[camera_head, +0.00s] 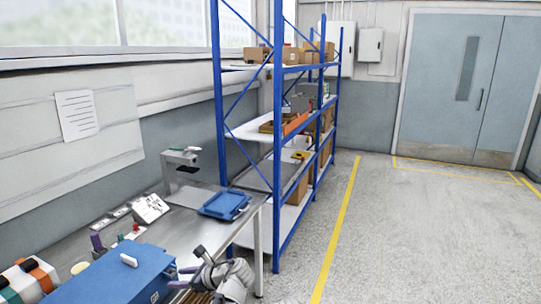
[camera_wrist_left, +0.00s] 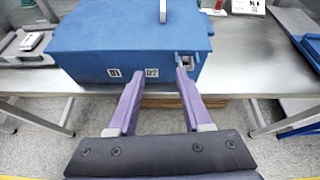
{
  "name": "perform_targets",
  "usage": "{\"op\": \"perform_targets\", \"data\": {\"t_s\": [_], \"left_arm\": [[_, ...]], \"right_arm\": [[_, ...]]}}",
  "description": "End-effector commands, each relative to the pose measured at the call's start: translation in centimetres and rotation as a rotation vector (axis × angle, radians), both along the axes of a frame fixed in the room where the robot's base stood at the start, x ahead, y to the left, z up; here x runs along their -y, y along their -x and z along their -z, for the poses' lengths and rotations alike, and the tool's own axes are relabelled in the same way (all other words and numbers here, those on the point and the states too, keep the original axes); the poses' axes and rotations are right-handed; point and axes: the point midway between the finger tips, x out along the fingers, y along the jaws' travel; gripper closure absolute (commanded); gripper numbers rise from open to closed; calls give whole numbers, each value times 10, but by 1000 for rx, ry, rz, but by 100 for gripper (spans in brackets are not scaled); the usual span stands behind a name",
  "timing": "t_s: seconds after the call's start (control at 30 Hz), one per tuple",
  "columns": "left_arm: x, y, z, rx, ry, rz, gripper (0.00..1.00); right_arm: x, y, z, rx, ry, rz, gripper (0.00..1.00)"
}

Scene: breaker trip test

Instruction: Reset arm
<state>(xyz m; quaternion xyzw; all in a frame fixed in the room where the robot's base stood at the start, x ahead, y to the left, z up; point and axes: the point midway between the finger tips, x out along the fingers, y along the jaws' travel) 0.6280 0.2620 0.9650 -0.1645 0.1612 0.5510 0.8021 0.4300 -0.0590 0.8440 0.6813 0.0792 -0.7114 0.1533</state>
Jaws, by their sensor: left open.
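A blue box (camera_head: 110,280) with a white piece (camera_head: 129,260) on top stands on the metal bench. In the left wrist view the front of the blue box (camera_wrist_left: 90,62) carries two small labels, 01 and 02. A small grey fitting (camera_wrist_left: 186,62) is near its right end. My left gripper (camera_head: 180,278) is at the box's right end in the head view. In the wrist view its purple fingers (camera_wrist_left: 160,74) are open and empty, pointing at the box front around label 02. The right fingertip overlaps the fitting; I cannot tell if they touch. My right gripper is not in view.
The bench (camera_head: 190,228) holds a blue tray (camera_head: 224,205), a grey stand (camera_head: 178,170) and a sloped panel (camera_head: 150,208). Orange-and-white items (camera_head: 28,278) lie at the lower left. A blue shelf rack (camera_head: 276,150) stands behind the bench. The floor (camera_head: 410,235) to the right is clear.

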Motion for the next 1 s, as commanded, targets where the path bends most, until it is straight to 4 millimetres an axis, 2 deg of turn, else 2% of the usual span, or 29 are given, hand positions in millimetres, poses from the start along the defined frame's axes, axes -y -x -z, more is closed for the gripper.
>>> {"op": "perform_targets", "data": {"t_s": [0.27,0.47,0.57,0.8,1.0], "left_arm": [[20,22,18,116,183,-101,50],[47,49,39,237,395,-253,50],[67,69,51,305,531,-373,50],[140,140,78,455,889,-861,50],[185,183,83,491,1006,-1198,50]], "right_arm": [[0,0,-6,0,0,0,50],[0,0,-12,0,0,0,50],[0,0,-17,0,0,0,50],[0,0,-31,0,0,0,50],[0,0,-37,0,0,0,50]]}}
